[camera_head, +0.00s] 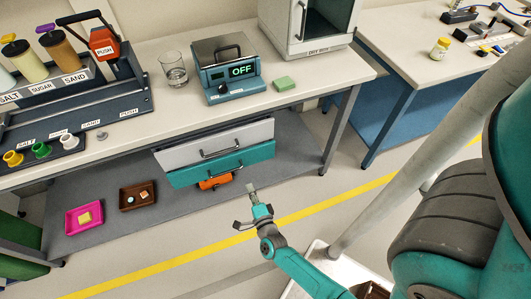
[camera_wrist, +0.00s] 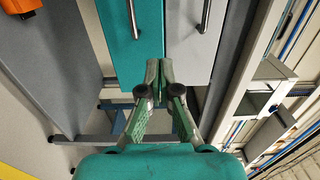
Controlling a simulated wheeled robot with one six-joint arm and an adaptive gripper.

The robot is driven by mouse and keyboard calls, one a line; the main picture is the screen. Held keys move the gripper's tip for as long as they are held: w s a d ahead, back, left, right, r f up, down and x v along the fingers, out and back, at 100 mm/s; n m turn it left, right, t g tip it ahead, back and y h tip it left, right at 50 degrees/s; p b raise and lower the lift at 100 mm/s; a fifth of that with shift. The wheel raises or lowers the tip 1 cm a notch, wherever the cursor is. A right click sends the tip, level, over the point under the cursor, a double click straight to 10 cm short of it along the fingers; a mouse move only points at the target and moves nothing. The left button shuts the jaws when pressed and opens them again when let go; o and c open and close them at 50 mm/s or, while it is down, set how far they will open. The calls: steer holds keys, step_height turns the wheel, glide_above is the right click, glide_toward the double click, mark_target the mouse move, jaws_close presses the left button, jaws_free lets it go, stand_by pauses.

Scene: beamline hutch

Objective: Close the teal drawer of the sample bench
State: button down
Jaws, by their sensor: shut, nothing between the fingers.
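The teal drawer (camera_head: 190,176) is the lower of two drawers under the sample bench (camera_head: 130,135), with a grey bar handle on its front. I cannot tell how far it stands out, and no inside of it shows. The grey drawer (camera_head: 180,156) is directly above it. In the wrist view the teal front (camera_wrist: 118,45) stands left of the grey front (camera_wrist: 185,55). My gripper (camera_head: 251,188) is shut and empty, just in front of and below the teal drawer's right part. Its fingertips (camera_wrist: 160,66) appear near the border of the two fronts; contact is unclear.
An orange object (camera_head: 215,182) is below the teal drawer. A pink tray (camera_head: 72,219) and a brown tray (camera_head: 124,205) sit on the lower shelf. A bench leg (camera_head: 340,128) stands to the right. A glass, a heater box and other items stand on the top. Floor in front is clear.

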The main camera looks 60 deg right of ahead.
mark_target(238, 154)
steer(key=x, duration=1.4)
steer(key=shift+s+d, duration=0.2)
steer(key=shift+d, duration=0.2)
steer(key=shift+x, duration=1.3)
steer(key=shift+r, duration=0.1)
steer(key=shift+d+r, duration=0.1)
